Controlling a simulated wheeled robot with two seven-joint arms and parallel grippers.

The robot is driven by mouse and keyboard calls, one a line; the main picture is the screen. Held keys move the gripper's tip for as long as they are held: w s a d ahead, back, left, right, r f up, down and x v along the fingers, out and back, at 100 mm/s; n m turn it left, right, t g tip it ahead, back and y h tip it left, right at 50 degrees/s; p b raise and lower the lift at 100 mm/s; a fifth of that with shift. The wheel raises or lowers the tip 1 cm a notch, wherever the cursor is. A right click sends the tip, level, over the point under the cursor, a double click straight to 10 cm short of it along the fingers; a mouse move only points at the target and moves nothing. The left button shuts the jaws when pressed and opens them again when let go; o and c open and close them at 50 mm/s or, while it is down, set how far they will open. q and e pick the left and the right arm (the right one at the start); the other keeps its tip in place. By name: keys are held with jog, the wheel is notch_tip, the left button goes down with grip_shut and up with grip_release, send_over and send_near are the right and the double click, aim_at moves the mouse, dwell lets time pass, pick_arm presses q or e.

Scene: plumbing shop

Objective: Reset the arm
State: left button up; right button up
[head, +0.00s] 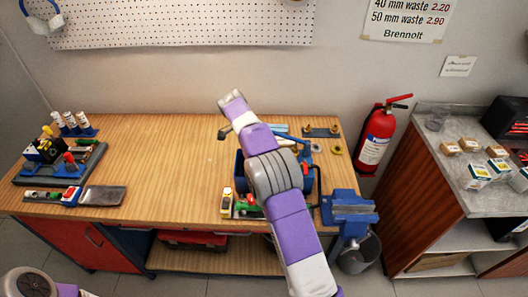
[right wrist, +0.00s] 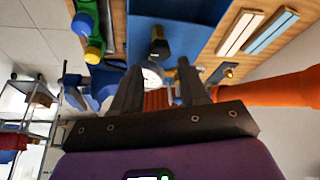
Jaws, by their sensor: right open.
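My right arm (head: 285,210) reaches up from the bottom of the head view and passes over the right part of the workbench (head: 150,150). Its fingers do not show clearly there. In the right wrist view my right gripper (right wrist: 160,66) is open, its two dark fingers apart. A round white gauge (right wrist: 153,74) and an orange ribbed piece (right wrist: 157,99) show between the fingers; I see no grip on them. Of my left arm only a rounded part shows at the lower left of the head view; its gripper is out of view.
A blue vise (head: 348,208) is at the bench's right front corner. A red extinguisher (head: 375,140) hangs right of it. A tool tray (head: 60,165) is at left. The bench middle is clear.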

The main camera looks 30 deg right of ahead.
jog(key=v, duration=0.2)
jog(key=shift+a+r, duration=0.1)
jog(key=shift+r, duration=0.2)
